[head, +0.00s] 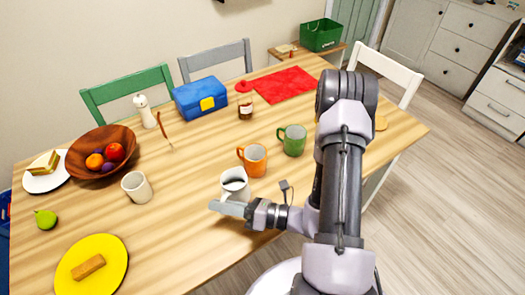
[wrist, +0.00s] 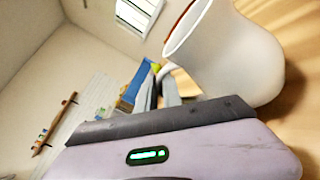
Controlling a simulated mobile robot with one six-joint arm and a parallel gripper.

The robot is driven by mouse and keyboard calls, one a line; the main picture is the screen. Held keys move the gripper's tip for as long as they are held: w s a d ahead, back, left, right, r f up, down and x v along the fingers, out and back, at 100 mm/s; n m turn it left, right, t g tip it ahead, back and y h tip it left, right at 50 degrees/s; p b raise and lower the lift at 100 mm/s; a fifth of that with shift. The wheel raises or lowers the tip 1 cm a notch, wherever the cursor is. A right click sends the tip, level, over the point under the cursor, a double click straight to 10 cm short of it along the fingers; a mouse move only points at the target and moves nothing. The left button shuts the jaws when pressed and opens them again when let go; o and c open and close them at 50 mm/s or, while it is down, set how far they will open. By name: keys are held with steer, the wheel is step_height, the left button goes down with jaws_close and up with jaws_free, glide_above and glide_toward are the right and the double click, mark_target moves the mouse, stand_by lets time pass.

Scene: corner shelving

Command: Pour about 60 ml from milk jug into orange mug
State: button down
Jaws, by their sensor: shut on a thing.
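My gripper (head: 230,207) is shut on the jug's handle from the near side. In the wrist view the jug (wrist: 235,55) fills the upper right, its handle (wrist: 166,72) between the fingers (wrist: 165,92). Whether its base touches the table I cannot tell. The orange mug (head: 253,161) stands upright just behind and right of the jug, apart from my gripper; its handle points left. Its inside is hard to make out.
A green mug (head: 293,140) stands right of the orange mug. A cream cup (head: 137,187) stands left, near a wooden fruit bowl (head: 101,151) and a yellow plate (head: 92,265). A jar (head: 245,108) and blue box (head: 201,98) are behind.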

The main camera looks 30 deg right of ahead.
steer(key=shift+d+f+g, duration=0.1)
steer(key=shift+g, duration=0.2)
steer(key=shift+s, duration=0.15)
steer(key=w+d+r+m+t+p, duration=0.2)
steer(key=w+d+r+m+p, duration=0.3)
steer(key=r+m, duration=0.5)
steer(key=shift+w+d+m+y+p, duration=0.35)
steer(key=shift+d+m+y+p, duration=0.05)
steer(key=shift+d+p, duration=0.95)
steer(key=shift+w+d+r, duration=0.1)
steer(key=shift+r, duration=0.15)
steer(key=shift+w+d+f+m+t, duration=0.1)
steer(key=shift+w+d+m+t, duration=0.2)
steer(key=shift+m, duration=0.35)
steer(key=shift+w+d+f+m+t, duration=0.15)
steer(key=shift+d+m, duration=0.2)
steer(key=shift+m, duration=0.3)
steer(key=shift+w+d+r+m, duration=0.3)
steer(key=shift+d+r+m, duration=0.15)
steer(key=shift+m, duration=0.25)
stand_by(0.9)
